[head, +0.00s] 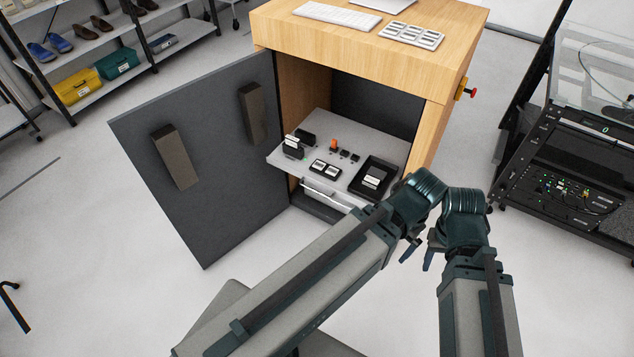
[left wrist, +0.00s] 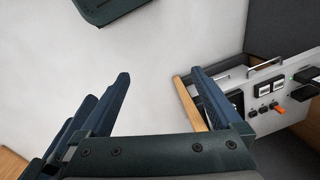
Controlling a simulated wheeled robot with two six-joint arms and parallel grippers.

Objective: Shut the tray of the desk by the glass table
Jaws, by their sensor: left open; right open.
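The wooden desk (head: 355,48) stands at top centre in the head view, its dark door (head: 205,160) swung open to the left. Its grey tray (head: 328,185) is pulled out of the cabinet, with a metal handle on its front. In the left wrist view, the tray (left wrist: 265,118) and its handle (left wrist: 266,66) show at the right. My left gripper (left wrist: 160,73) is open and empty, its right finger left of the tray, with a wooden edge between. My right gripper (head: 430,252) is open, right of the tray's front corner. My left arm hides part of that corner.
Small devices and a black bin (head: 374,177) sit on the tray. A black equipment rack (head: 570,165) with a clear panel (head: 600,65) stands at the right. A shelf with boxes and shoes (head: 90,75) is at upper left.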

